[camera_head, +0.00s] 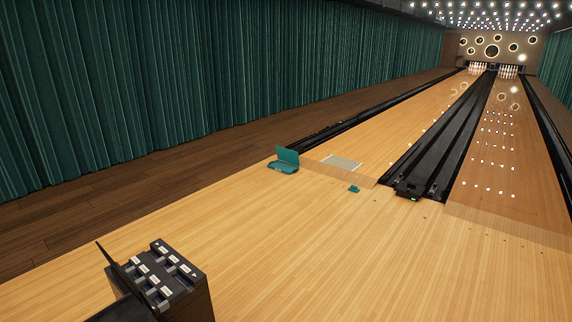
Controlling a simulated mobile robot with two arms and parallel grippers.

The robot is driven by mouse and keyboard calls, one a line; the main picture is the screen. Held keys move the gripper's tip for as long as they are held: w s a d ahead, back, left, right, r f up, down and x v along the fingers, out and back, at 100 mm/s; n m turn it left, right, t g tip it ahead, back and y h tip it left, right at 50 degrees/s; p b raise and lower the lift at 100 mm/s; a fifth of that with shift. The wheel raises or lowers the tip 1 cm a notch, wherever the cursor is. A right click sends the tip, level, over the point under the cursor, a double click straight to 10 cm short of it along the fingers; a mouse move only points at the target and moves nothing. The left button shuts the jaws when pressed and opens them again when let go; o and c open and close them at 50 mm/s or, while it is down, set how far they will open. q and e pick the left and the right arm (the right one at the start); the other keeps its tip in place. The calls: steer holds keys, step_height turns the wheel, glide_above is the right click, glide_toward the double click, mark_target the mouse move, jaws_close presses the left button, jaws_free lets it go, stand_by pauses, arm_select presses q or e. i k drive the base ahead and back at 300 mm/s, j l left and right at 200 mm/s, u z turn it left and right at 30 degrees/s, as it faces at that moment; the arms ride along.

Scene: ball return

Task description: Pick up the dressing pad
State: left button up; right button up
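A pale, flat rectangle with a faint grid (342,162) lies on the left lane just past its front edge. It may be the dressing pad, but it is too small to tell for sure. A teal case (283,166) sits open, lid raised, to its left near the lane's corner; its inside is hard to make out. A small teal object (354,188) lies on the floor in front of the pale rectangle. Neither of my grippers is in view, and nothing is seen touching these things.
A black box with several white-labelled slots (178,284) stands at the lower left, with a raised dark flap. A black divider (414,188) runs between the two lanes. A green curtain (120,85) lines the left. The wooden floor (330,260) in front is clear.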

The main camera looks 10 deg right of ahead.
mark_target(354, 188)
steer(key=i+l+z, duration=0.1)
steer(key=l, duration=0.3)
steer(key=i+l+z, duration=0.1)
steer(key=l, duration=0.3)
steer(key=i+l+z, duration=0.6)
steer(key=i+l, duration=0.2)
steer(key=i+l+z, duration=0.3)
steer(key=i, duration=0.25)
steer(key=i+z, duration=0.25)
steer(key=i, duration=0.25)
steer(key=i+u, duration=0.25)
steer(key=i, duration=0.3)
steer(key=i+u, duration=0.2)
steer(key=i, duration=0.3)
steer(key=i+l+u, duration=0.25)
steer(key=i, duration=0.3)
steer(key=i+l+u, duration=0.25)
steer(key=i, duration=0.25)
steer(key=j, duration=0.1)
